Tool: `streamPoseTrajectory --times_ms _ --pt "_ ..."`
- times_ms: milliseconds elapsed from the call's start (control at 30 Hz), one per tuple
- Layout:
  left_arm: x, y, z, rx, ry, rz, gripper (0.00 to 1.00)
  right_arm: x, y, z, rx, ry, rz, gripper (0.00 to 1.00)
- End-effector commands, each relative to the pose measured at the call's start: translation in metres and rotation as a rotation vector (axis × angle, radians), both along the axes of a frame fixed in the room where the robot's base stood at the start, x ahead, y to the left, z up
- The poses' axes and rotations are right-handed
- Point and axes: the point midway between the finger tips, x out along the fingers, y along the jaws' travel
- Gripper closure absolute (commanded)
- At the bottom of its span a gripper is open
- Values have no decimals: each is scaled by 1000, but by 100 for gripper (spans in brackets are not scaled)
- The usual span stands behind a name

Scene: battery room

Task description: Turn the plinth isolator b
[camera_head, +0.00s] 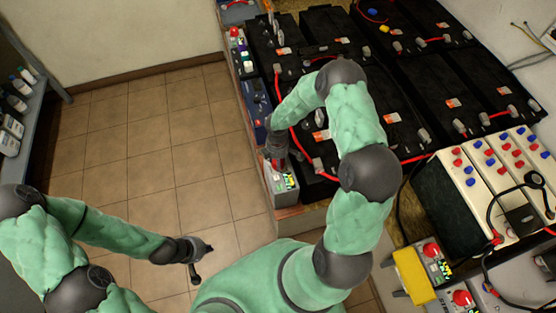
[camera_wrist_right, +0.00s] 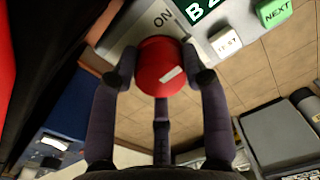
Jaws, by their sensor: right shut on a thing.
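The plinth isolator b is a light grey box (camera_head: 284,186) on the near end of the battery bench. Its red round knob (camera_wrist_right: 163,64) carries a white mark and sits beside the word ON and a green label with a B. My right gripper (camera_wrist_right: 162,72) is shut on this knob, with fingers on both sides of it. In the head view my right gripper (camera_head: 277,153) reaches down over the box and hides the knob. My left gripper (camera_head: 205,262) is open and empty above the tiled floor, well away from the box.
Black batteries (camera_head: 320,60) with red cables fill the bench behind the isolator. A blue device (camera_head: 255,95) stands beyond it. More boxes with red knobs (camera_head: 431,250) and a yellow block (camera_head: 413,275) are at lower right. The tiled floor (camera_head: 150,140) is clear.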

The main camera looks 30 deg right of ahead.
Motion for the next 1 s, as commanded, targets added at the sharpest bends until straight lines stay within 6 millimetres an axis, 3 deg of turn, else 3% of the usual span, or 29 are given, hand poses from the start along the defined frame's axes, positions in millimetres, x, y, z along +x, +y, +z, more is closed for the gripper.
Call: streamPoseTrajectory --times_ms 67,100,167,567,767,1000 --pt "0 0 0 0 0 0 100 6 3 3 4 -17 5 87" --pt "0 0 0 0 0 0 100 6 3 3 4 -17 5 43" --pt "0 0 0 0 0 0 100 6 3 2 5 -16 5 31" --pt "0 0 0 0 0 0 100 2 2 5 3 -8 2 31" --pt "0 0 0 0 0 0 100 4 1 33 2 -12 1 31" --pt "0 0 0 0 0 0 100 6 2 81 2 -12 3 31"
